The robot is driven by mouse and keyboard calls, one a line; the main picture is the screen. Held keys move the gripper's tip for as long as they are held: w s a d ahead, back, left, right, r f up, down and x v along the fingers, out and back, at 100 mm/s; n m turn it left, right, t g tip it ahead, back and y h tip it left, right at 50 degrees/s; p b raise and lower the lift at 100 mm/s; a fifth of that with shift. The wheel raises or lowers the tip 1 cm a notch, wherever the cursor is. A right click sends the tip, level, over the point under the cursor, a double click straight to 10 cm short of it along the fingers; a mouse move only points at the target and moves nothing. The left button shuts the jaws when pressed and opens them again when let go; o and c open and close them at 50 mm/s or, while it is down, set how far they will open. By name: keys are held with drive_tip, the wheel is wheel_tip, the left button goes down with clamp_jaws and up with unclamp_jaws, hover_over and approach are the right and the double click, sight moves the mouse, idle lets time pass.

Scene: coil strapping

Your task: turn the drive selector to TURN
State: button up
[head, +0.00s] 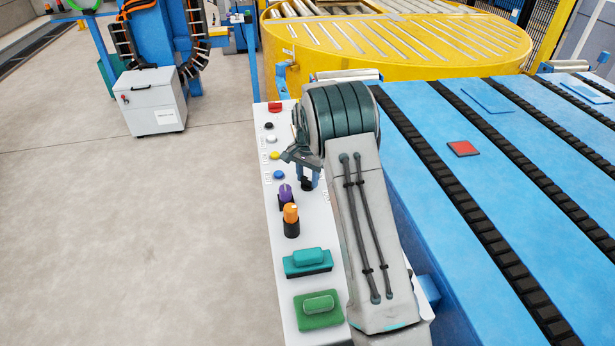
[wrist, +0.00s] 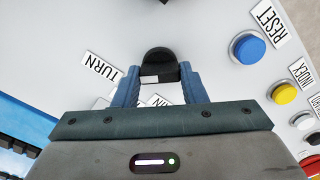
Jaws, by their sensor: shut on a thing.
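The drive selector is a black knob (wrist: 159,58) on the white control panel, with a TURN label (wrist: 101,67) to its left in the wrist view. In the head view the knob (head: 307,185) shows only in part below my wrist. My gripper (wrist: 160,74) has its two blue fingers on either side of the knob and is shut on it. A second label (wrist: 158,101) between the fingers is partly covered. In the head view my gripper (head: 307,178) is mostly hidden by my arm.
The panel (head: 283,236) also carries a blue button (head: 279,175), a yellow button (head: 275,156), a purple knob (head: 286,193), an orange knob (head: 291,214), a teal control (head: 308,257) and a green one (head: 319,303). A blue conveyor (head: 440,165) lies right; open floor lies left.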

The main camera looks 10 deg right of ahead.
sight(307, 178)
drive_tip(key=o, duration=1)
drive_tip(key=shift+r, duration=0.1)
wheel_tip(307, 178, up, 14)
drive_tip(key=b, duration=0.1)
drive_tip(key=s+r+n+t, duration=0.15)
drive_tip(key=s+r, duration=0.25)
drive_tip(key=s, duration=0.5)
drive_tip(key=s+r+n, duration=0.3)
drive_tip(key=s, duration=0.6)
drive_tip(key=s+f+n, duration=0.2)
drive_tip(key=s, duration=0.7)
drive_tip(key=s+f+n+t, duration=0.1)
drive_tip(key=s+f+n, duration=0.1)
drive_tip(key=s, duration=0.7)
drive_tip(key=shift+s+n, duration=0.35)
drive_tip(key=shift+s, duration=0.05)
